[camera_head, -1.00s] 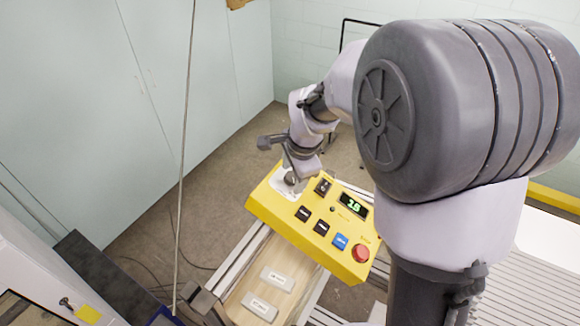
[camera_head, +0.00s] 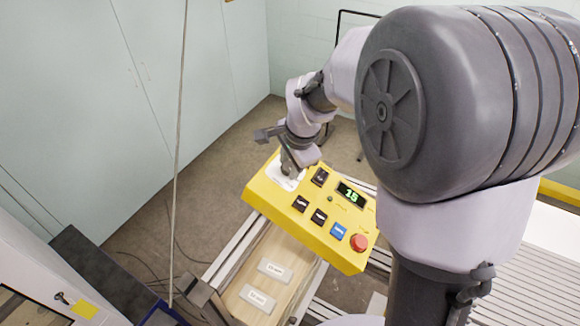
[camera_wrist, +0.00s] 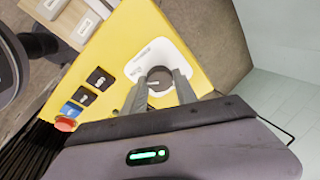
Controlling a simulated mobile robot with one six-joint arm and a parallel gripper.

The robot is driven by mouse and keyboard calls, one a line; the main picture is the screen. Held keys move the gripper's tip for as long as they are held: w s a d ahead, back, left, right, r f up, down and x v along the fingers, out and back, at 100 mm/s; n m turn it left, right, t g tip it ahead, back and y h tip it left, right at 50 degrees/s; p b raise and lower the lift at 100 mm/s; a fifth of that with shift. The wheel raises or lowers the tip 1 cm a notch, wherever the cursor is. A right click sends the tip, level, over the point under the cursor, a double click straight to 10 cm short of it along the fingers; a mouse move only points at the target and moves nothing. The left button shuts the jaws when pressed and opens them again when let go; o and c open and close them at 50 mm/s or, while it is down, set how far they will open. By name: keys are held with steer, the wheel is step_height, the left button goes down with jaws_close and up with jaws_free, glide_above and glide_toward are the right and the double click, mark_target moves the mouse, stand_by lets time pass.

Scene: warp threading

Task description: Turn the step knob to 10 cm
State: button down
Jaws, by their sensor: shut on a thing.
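The step knob (camera_wrist: 159,80) is a dark round knob on a white dial plate (camera_wrist: 150,58) of the yellow control box (camera_head: 262,203). My gripper (camera_wrist: 160,88) has its two fingers on either side of the knob and is shut on it. In the head view my gripper (camera_head: 291,168) comes down over the white plate (camera_head: 282,176) and hides most of the knob. The plate's printed marks are too small to read. The green display (camera_head: 351,195) shows what looks like 15.
The box carries dark switches (camera_head: 300,203), a blue button (camera_head: 338,231) and a red mushroom button (camera_head: 358,243). Two white labelled blocks (camera_head: 274,269) lie on the wooden board below. A thin pole (camera_head: 181,120) stands at left.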

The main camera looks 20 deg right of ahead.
steer(key=n+b, duration=0.2)
steer(key=b, duration=0.1)
steer(key=n+b, duration=0.2)
steer(key=shift+f+t, duration=0.25)
steer(key=shift+t, duration=0.15)
steer(key=n+t+y+b, duration=0.1)
steer(key=n+b, duration=0.3)
steer(key=shift+d+n+b, duration=0.1)
steer(key=shift+n+b, duration=0.25)
steer(key=shift+n, duration=0.05)
steer(key=n+y+b, duration=0.1)
steer(key=n+b, duration=0.2)
steer(key=n, duration=0.1)
steer(key=shift+b, duration=0.4)
steer(key=shift+s+r+n+y+b, duration=0.15)
steer(key=shift+n+y+b, duration=0.25)
steer(key=shift+n+b, duration=1)
steer(key=shift+n+p, duration=0.35)
steer(key=shift+n, duration=0.35)
steer(key=c, duration=1)
jaws_free()
steer(key=shift+o, duration=0.2)
steer(key=shift+r, duration=0.15)
